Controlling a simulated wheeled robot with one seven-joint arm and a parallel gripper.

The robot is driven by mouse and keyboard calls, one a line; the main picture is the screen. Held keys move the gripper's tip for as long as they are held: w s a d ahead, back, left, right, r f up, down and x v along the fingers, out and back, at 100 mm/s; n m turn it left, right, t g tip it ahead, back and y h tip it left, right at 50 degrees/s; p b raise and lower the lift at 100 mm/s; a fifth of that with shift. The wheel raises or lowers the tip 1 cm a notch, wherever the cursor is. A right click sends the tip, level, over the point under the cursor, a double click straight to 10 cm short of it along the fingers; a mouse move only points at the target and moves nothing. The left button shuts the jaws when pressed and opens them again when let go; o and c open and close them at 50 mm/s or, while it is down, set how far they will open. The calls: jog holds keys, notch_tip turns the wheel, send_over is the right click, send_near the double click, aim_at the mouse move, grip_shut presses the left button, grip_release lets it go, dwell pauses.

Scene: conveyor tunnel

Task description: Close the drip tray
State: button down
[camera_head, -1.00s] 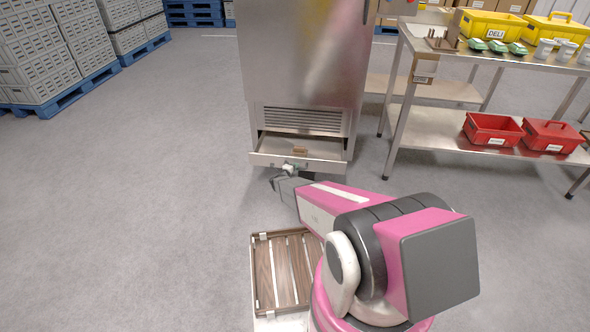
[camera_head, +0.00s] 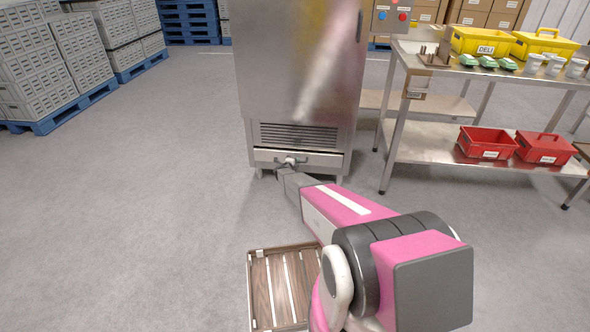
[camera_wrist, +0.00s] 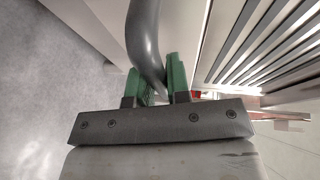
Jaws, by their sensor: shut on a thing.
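The drip tray (camera_head: 325,159) is the low metal drawer at the base of the tall steel machine (camera_head: 300,80), below its grille (camera_head: 299,136). Its front sits close against the machine, and its inside no longer shows in the head view. I cannot tell whether a small gap is left. My gripper (camera_head: 291,163) is at the middle of the tray front. In the wrist view, the green fingers of my gripper (camera_wrist: 156,80) are shut on the curved grey handle (camera_wrist: 146,40). The grille slats (camera_wrist: 270,40) show to the right there.
A steel table (camera_head: 440,145) stands to the right, with red bins (camera_head: 487,142) on its lower shelf and yellow boxes (camera_head: 480,41) on top. A wooden slatted crate (camera_head: 260,290) is near my base. Grey crates (camera_head: 40,80) on pallets stand at left. The left floor is clear.

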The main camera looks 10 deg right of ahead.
jog(key=shift+w+d, duration=0.25)
jog(key=shift+w, duration=0.45)
jog(key=shift+w+d, duration=0.2)
jog(key=shift+w, duration=0.6)
jog(key=c, duration=1.1)
grip_release()
jog(key=v, duration=1)
jog(key=shift+s+a, duration=0.25)
jog(key=shift+s, duration=0.1)
